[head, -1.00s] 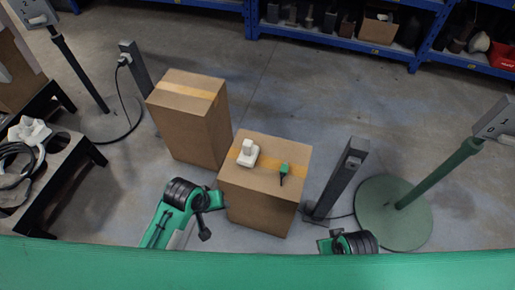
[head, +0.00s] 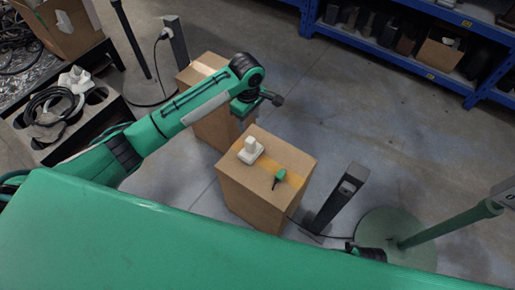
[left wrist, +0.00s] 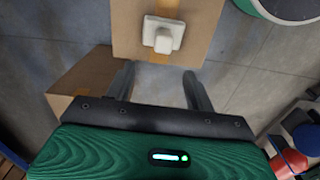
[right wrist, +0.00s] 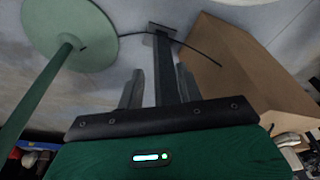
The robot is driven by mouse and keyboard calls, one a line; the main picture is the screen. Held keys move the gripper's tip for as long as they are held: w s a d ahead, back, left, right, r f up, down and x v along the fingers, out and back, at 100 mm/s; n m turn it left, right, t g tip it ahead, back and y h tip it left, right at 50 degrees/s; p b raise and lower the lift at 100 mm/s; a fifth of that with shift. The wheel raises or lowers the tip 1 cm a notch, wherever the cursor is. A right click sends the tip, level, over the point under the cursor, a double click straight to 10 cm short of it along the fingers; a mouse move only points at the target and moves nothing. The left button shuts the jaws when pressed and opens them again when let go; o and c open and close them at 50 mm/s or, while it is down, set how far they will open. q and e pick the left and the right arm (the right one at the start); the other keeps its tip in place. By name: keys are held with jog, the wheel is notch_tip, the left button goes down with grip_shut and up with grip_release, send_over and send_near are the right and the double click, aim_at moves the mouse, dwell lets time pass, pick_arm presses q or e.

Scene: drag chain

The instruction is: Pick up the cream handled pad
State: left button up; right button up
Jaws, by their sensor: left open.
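The cream handled pad (head: 251,151) lies on top of the nearer cardboard box (head: 245,200), with its raised handle up. In the left wrist view the pad (left wrist: 163,36) sits ahead of my fingertips, roughly in line with the gap between them. My left gripper (head: 243,108) is beyond and just left of the pad in the head view. Its fingers (left wrist: 160,85) are apart, empty and not touching the pad. My right gripper (right wrist: 160,88) shows open in the right wrist view, with a dark post (right wrist: 166,65) beyond its fingers.
A small green-and-black item (head: 279,176) lies beside the pad on the box. A second cardboard box (head: 203,68) stands behind, partly hidden by my left arm. A dark post (head: 342,196) stands right of the near box. Blue shelving (head: 400,62) is at the back.

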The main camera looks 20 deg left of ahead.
aim_at(250, 139)
pick_arm(q)
jog(key=shift+f, duration=0.35)
notch_tip(250, 139, down, 7)
jog(key=shift+f+b, duration=0.1)
jog(key=shift+b, duration=0.6)
jog(key=shift+f, duration=0.45)
jog(key=f, duration=0.3)
jog(key=f+b, duration=0.1)
jog(key=shift+s+d+f, duration=0.15)
jog(key=shift+s+f, duration=0.1)
jog(key=shift+s, duration=0.1)
jog(key=shift+f, duration=0.2)
jog(key=c, duration=1.1)
pick_arm(e)
jog(key=shift+t, duration=0.3)
notch_tip(250, 139, up, 5)
jog(key=shift+r, duration=0.2)
